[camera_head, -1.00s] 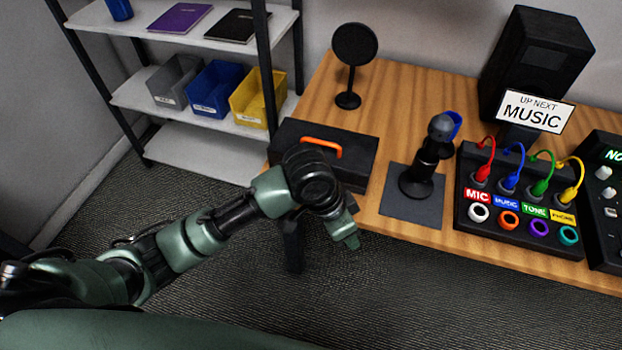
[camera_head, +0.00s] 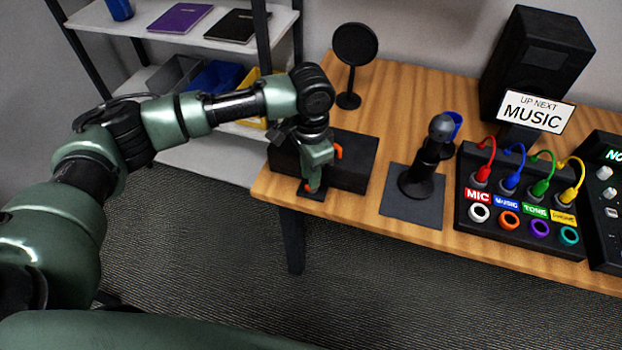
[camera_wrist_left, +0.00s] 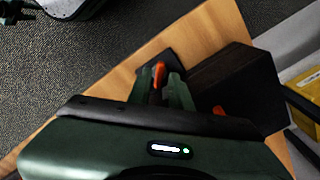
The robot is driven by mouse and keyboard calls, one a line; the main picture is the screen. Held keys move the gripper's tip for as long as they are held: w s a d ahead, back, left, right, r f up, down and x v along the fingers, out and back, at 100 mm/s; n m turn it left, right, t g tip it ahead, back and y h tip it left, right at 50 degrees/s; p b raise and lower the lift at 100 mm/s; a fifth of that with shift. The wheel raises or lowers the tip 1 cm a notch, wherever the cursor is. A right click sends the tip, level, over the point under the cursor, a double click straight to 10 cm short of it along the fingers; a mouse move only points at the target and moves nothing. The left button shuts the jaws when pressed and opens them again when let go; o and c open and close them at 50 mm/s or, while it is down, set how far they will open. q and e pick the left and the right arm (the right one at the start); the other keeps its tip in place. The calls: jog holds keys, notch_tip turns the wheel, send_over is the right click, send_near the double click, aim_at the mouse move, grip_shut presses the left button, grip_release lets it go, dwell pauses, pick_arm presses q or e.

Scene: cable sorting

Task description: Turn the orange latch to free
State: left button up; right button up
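The orange latch (camera_wrist_left: 159,75) shows in the left wrist view at the tips of my left gripper (camera_wrist_left: 160,82). It sits on a small dark plate at the table edge, beside the black case (camera_head: 355,175). In the head view, a bit of orange (camera_head: 307,187) shows by the fingers of my left gripper (camera_head: 314,183), which points down there. The green fingers stand apart on either side of the latch; I cannot tell whether they touch it. The case's orange handle (camera_head: 338,152) is partly hidden behind the gripper. My right gripper is out of view.
On the wooden table (camera_head: 480,255), a black stand (camera_head: 425,165) on a dark mat and a panel (camera_head: 520,215) with coloured cables stand to the right. A round black pop filter (camera_head: 355,45) is behind. A shelf with bins (camera_head: 180,75) is at left.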

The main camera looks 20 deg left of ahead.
pick_arm(q)
jog(key=shift+f, duration=1.3)
grip_shut()
